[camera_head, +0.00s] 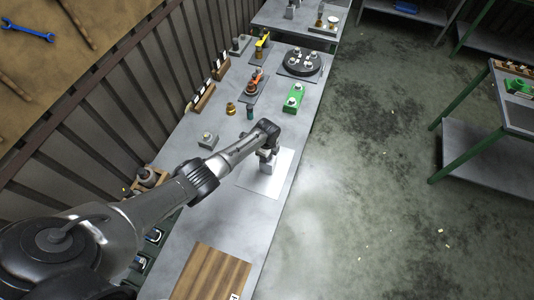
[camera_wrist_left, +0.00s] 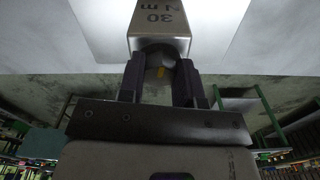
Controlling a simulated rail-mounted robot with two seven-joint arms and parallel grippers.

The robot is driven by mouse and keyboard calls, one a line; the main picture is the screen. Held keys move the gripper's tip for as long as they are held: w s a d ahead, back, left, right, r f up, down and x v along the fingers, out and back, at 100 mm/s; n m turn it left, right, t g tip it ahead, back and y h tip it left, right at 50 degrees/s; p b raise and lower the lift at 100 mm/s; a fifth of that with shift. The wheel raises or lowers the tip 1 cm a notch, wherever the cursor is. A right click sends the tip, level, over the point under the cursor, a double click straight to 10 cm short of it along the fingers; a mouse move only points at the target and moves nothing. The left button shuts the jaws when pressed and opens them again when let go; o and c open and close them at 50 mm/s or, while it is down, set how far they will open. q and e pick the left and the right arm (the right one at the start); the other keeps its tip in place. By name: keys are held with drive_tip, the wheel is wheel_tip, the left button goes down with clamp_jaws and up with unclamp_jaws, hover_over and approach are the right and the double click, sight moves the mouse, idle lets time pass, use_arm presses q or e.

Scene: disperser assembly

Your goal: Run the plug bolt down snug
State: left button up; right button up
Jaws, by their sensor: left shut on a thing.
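My left gripper (camera_head: 267,153) is over the white sheet on the bench, at the end of my left arm. In the left wrist view its two dark fingers (camera_wrist_left: 160,68) are closed on the narrow end of a grey metal tool marked "30 N m" (camera_wrist_left: 160,22). The tool's pale block body also shows below the gripper in the head view (camera_head: 266,168). Whether it touches the sheet or anything under it, I cannot tell. I cannot make out the plug bolt. My right gripper is in neither view.
The white sheet (camera_head: 257,188) lies on the long grey bench (camera_head: 215,222). A wooden board (camera_head: 212,274) lies at the near end. A grey block (camera_head: 208,140), green fixture (camera_head: 293,98) and round black tray (camera_head: 301,64) stand farther along. Open floor lies right of the bench.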

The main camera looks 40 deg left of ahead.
use_arm(q)
drive_tip(key=o, duration=0.9)
drive_tip(key=shift+r, duration=0.6)
wheel_tip(320, 180, up, 13)
drive_tip(key=shift+f+p, duration=0.2)
drive_tip(key=shift+p, duration=0.3)
